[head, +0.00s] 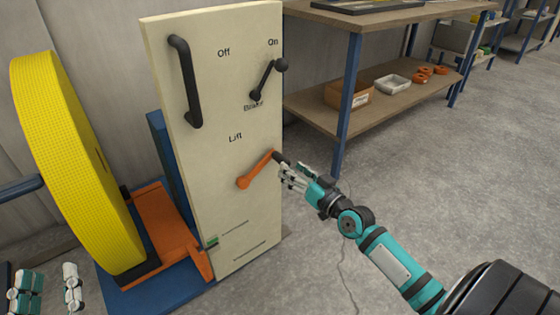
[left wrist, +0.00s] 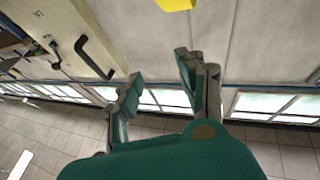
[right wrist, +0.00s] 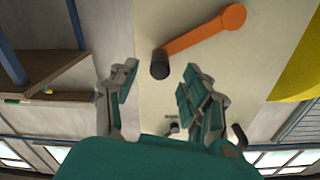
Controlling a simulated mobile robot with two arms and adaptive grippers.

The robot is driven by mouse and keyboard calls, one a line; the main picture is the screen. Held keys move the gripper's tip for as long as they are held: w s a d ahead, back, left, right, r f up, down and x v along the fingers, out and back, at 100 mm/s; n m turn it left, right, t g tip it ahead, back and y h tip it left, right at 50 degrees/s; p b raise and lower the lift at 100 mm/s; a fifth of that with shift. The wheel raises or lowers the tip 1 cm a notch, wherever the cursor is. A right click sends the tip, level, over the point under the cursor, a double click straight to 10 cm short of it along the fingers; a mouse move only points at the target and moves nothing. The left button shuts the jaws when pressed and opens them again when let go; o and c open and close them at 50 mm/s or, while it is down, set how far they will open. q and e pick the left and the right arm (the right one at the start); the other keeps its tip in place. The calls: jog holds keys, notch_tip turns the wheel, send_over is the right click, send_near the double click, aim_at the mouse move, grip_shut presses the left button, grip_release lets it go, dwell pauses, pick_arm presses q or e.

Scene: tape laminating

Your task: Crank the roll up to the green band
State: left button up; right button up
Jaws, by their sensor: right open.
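The yellow roll (head: 75,160) stands upright at the left, above an orange cradle (head: 165,225). The cream panel (head: 235,110) carries the orange Lift crank (head: 258,170); its arm slants up to the right and ends in a dark knob (head: 280,156). A small green mark (head: 212,242), probably the green band, is low on the panel's left edge. My right gripper (head: 296,175) is open at the knob; in the right wrist view the knob (right wrist: 160,66) lies between and just beyond the fingertips. Contact is unclear. My left gripper (head: 45,285) is open and empty at the lower left.
The panel also has a black handle (head: 185,80) and a black Off/On lever (head: 263,80) above the crank. A blue base (head: 150,295) lies under the cradle. A shelf unit (head: 345,105) with boxes stands behind at the right.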

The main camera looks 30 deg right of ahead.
aim_at(280, 159)
jog(key=w, duration=0.2)
jog(key=w+b, duration=0.1)
jog(key=w, duration=0.2)
jog(key=shift+w+a, duration=0.2)
jog(key=shift+w, duration=0.05)
pick_arm(q)
jog(key=shift+s+r+t+h, duration=0.15)
jog(key=shift+s+r+t, duration=0.25)
jog(key=shift+r+t, duration=0.25)
jog(key=shift+s+r+t+h, duration=0.1)
jog(key=shift+s+r+t, duration=0.3)
jog(key=shift+r, duration=0.3)
jog(key=shift+s+r+t+h, duration=0.15)
jog(key=shift+s+r+t, duration=0.2)
jog(key=shift+r+t, duration=0.3)
pick_arm(e)
jog(key=shift+w, duration=0.5)
grip_shut()
